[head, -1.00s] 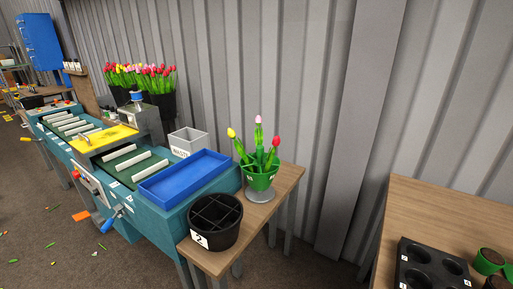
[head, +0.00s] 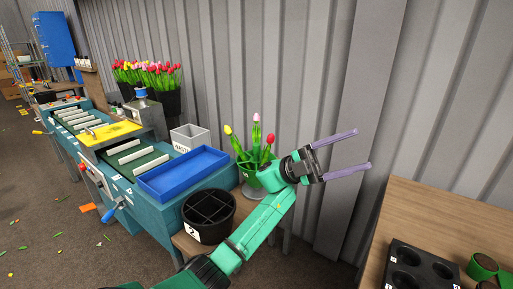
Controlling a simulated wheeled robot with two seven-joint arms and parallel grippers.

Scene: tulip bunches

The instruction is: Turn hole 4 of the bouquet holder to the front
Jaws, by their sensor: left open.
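The green bouquet holder (head: 246,174) stands on a grey round base on the small wooden table, holding a yellow, a pink and a red tulip (head: 267,152). My left arm crosses in front and hides much of the holder and its base, so its hole numbers cannot be read. My left gripper (head: 362,152) is open and empty, to the right of the holder, with its two purple fingers pointing right before the grey wall. My right gripper is not in view.
A black divided bucket (head: 208,214) marked 2 stands on the small table, left of my arm. A blue tray (head: 183,172) and a grey waste bin (head: 187,137) are behind it. A wooden table (head: 425,218) with a black holed tray (head: 419,268) and green pots is at right.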

